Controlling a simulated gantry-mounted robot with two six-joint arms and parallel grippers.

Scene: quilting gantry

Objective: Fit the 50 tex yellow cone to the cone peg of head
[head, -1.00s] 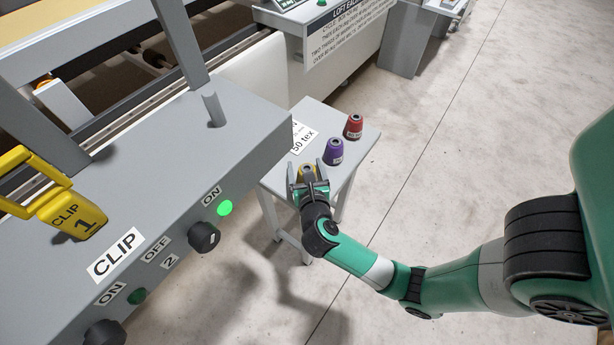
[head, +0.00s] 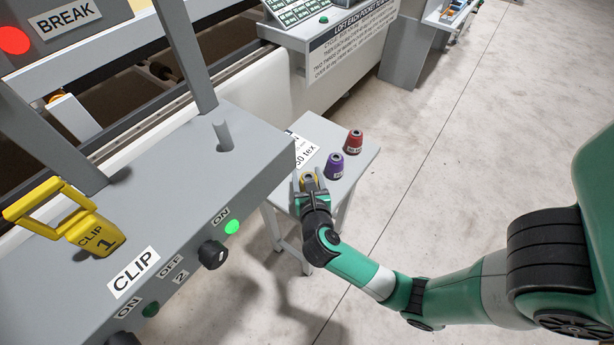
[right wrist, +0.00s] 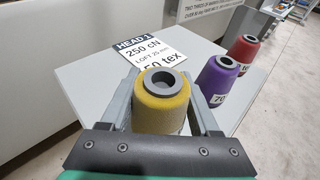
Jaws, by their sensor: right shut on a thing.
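The yellow cone (right wrist: 165,105) stands upright between the fingers of my right gripper (head: 309,179), which is shut on it at the near end of a small grey table (head: 359,148). In the head view the yellow cone (head: 309,183) is mostly hidden by the gripper. A grey peg (head: 222,135) stands upright on top of the grey machine head, left of the table, and is bare. My left gripper is not in view.
A purple cone (head: 335,166) and a red cone (head: 354,141) stand on the table beyond the yellow one. A card (right wrist: 152,57) reading HEAD 1, 250 cN and 50 tex lies there. A yellow clip (head: 70,215) and the knobs (head: 212,254) are on the machine head.

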